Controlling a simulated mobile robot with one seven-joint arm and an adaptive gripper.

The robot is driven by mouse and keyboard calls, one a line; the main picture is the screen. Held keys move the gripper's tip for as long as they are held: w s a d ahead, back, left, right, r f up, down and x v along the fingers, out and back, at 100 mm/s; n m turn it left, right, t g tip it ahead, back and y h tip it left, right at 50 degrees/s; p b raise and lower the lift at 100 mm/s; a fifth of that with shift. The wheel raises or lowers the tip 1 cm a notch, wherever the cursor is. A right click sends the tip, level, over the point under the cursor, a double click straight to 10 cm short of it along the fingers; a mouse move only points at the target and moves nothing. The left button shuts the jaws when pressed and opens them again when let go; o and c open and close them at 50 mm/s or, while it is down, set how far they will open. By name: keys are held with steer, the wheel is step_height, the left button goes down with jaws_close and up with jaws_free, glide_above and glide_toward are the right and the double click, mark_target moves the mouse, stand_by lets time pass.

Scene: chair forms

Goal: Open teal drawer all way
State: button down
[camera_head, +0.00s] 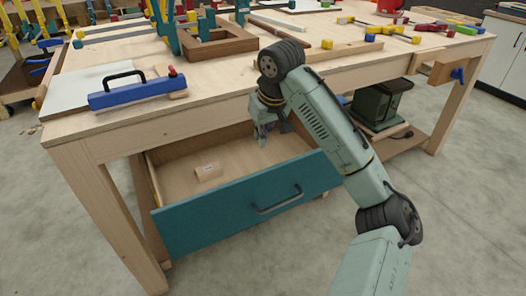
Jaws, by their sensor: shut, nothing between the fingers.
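The teal drawer (232,210) sits under the left part of the wooden workbench. It is pulled well out, and its wooden inside shows. A dark handle (277,200) is on its front, to the right of the middle. A small wooden block (208,172) with a pale label lies on the drawer floor. My gripper (263,138) points down over the back of the open drawer, behind the front panel and apart from the handle. It is shut and holds nothing. My arm crosses in front of the drawer's right end and hides part of it.
The workbench top (215,80) overhangs the drawer's back. A blue tool with a black handle (138,92), a wooden frame (215,45) and several clamps lie on it. A dark green machine (378,103) stands on the lower shelf at right. The floor before the drawer is clear.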

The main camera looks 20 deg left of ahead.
step_height(320, 180, down, 9)
steer(key=p, duration=0.1)
steer(key=shift+s+d+r, duration=0.2)
steer(key=shift+s+d, duration=0.15)
steer(key=shift+d, duration=0.05)
steer(key=shift+d, duration=0.1)
stand_by(0.3)
